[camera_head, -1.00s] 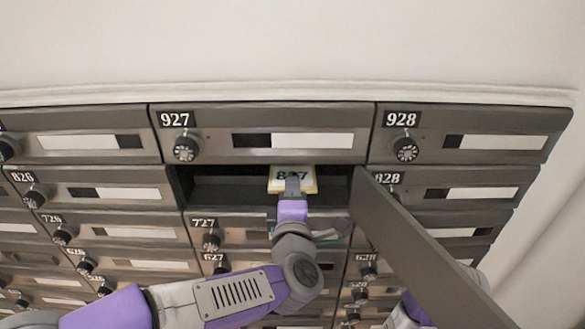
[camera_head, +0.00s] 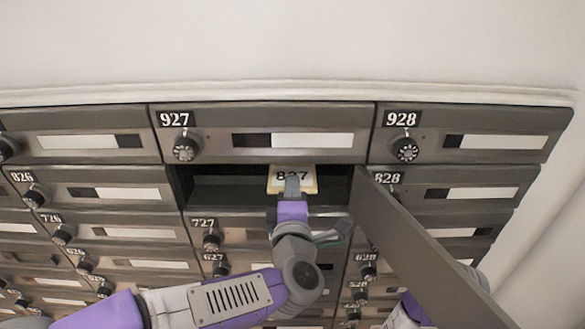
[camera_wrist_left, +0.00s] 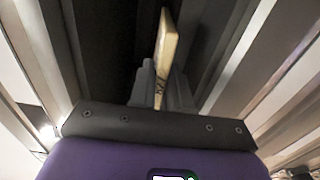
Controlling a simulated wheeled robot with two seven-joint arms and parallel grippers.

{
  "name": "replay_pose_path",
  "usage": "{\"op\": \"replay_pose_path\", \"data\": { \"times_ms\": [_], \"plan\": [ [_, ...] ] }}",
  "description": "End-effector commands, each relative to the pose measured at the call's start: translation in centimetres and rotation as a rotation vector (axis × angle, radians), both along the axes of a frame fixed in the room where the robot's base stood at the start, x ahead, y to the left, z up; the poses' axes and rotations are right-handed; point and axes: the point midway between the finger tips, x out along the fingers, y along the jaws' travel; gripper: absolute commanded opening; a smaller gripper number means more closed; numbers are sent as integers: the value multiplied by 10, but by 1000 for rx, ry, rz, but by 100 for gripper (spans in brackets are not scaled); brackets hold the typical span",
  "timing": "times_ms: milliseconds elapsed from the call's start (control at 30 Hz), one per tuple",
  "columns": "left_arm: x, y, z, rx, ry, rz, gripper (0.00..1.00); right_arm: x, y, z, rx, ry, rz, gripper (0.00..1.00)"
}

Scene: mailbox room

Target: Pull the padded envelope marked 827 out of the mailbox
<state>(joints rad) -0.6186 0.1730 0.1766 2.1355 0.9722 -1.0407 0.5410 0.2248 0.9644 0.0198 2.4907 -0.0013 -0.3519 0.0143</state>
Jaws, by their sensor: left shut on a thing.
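The padded envelope marked 827 (camera_head: 293,174) is a pale yellow packet with its number facing up, partly covered by my gripper. It sits at the mouth of the open mailbox (camera_head: 225,192), between the boxes 927 and 727. My left gripper (camera_head: 292,186) is shut on the envelope's near edge. In the left wrist view the envelope (camera_wrist_left: 167,45) stands edge-on between the fingers of the left gripper (camera_wrist_left: 160,92), with the dark compartment beyond. My right gripper is hidden; only part of my right arm shows at the lower right, beside the open door.
The mailbox door (camera_head: 420,240) hangs open to the right of the compartment and reaches toward the lower right. Closed boxes with dials surround the opening, such as 927 (camera_head: 260,133) above and 828 (camera_head: 450,190) to the right.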

Motion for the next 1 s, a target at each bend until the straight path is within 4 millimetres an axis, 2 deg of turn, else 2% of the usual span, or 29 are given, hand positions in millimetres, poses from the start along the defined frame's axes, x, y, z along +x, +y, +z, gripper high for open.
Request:
{"op": "replay_pose_path", "data": {
  "times_ms": [1000],
  "plan": [
    [-145,-1,0,0,-3,-3,0,0,0,-14,0,0,0,100]
  ]
}}
